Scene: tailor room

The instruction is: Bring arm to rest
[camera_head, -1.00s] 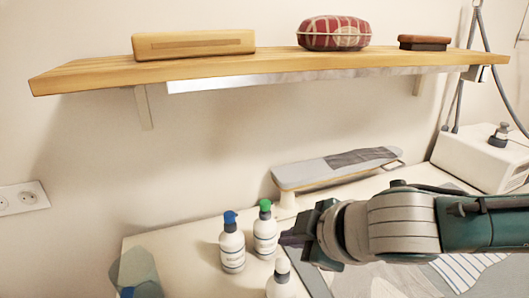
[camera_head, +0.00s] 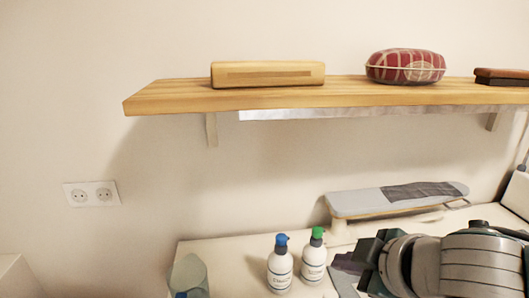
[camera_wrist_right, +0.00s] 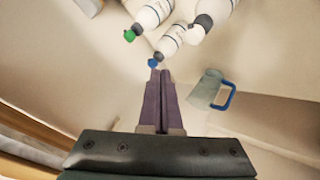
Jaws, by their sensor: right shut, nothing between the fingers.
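My right arm comes in from the right in the head view. My right gripper (camera_head: 347,263) is at the lower right, just right of the green-topped bottle (camera_head: 313,262). In the right wrist view its two purple fingers (camera_wrist_right: 159,82) are together with nothing between them. My left gripper is not in view.
A blue-topped bottle (camera_head: 280,270) stands beside the green one. The wrist view also shows a grey-topped bottle (camera_wrist_right: 216,10) and a jug with a blue handle (camera_wrist_right: 207,88). A small ironing board (camera_head: 365,203) stands behind my gripper. A wooden shelf (camera_head: 175,97) hangs above.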

